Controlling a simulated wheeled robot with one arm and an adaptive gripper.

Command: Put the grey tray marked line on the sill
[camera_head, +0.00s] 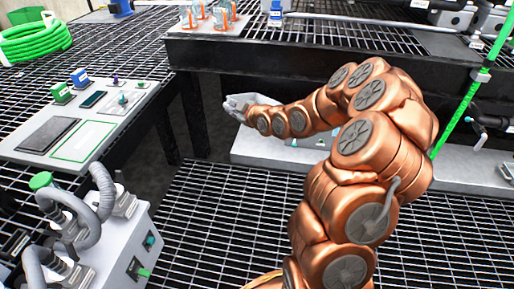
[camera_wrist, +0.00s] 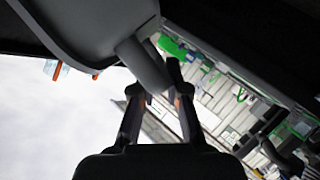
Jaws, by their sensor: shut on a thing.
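My gripper (camera_head: 238,105) is at the end of my copper arm, low in the gap between the left bench and the back bench. In the wrist view its two dark fingers (camera_wrist: 160,85) are shut on a grey rod-like part (camera_wrist: 146,62). That part joins a large smooth grey body (camera_wrist: 90,22) filling the upper left. This may be the grey tray; no "line" marking is readable. In the head view the held thing is hardly distinguishable from the gripper. A light grey ledge (camera_head: 265,150) runs behind my arm under the back bench; I cannot tell whether it is the sill.
The left bench holds a light grey panel (camera_head: 25,152) with a green-outlined rectangle (camera_head: 84,141). A grey machine with hoses (camera_head: 118,245) stands front left. The back bench (camera_head: 300,42) overhangs the ledge. A green pole (camera_head: 462,105) stands right. Front grating (camera_head: 220,235) is mostly clear.

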